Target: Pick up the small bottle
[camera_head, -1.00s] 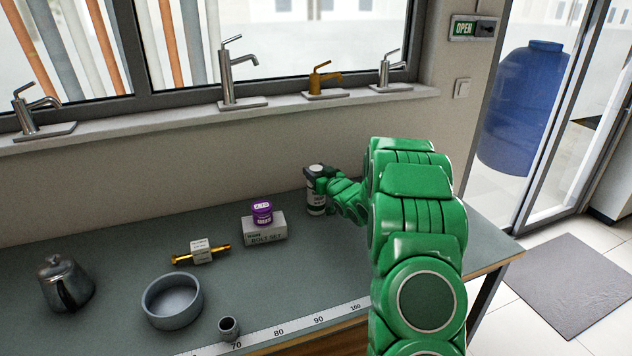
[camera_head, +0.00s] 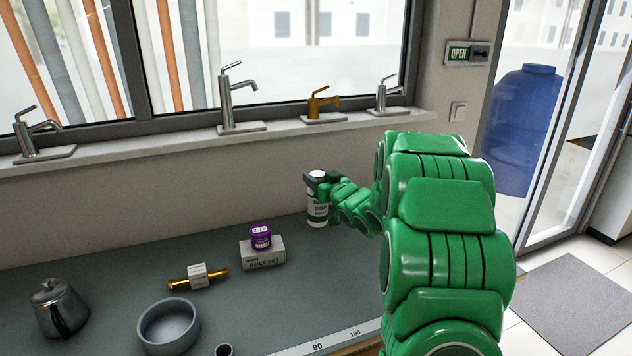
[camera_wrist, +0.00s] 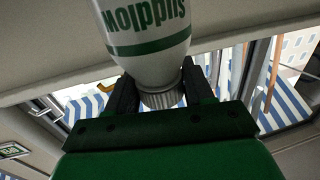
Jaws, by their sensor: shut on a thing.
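The small bottle (camera_head: 317,209) is white with a green band and dark lettering, and stands close to upright near the wall at the back of the workbench. My gripper (camera_head: 318,178) is shut on it near its top. In the wrist view the bottle (camera_wrist: 148,40) shows upside down, with its ridged cap (camera_wrist: 160,97) between the two dark fingers of my gripper (camera_wrist: 155,95). The bottle appears raised off the bench, though its gap to the bench is hard to judge.
A bolt-set box (camera_head: 262,252) with a purple container (camera_head: 260,237) on it stands left of the bottle. A brass fitting (camera_head: 198,277), a grey bowl (camera_head: 168,326) and a metal kettle (camera_head: 58,307) lie further left. Taps line the window sill (camera_head: 240,131) above.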

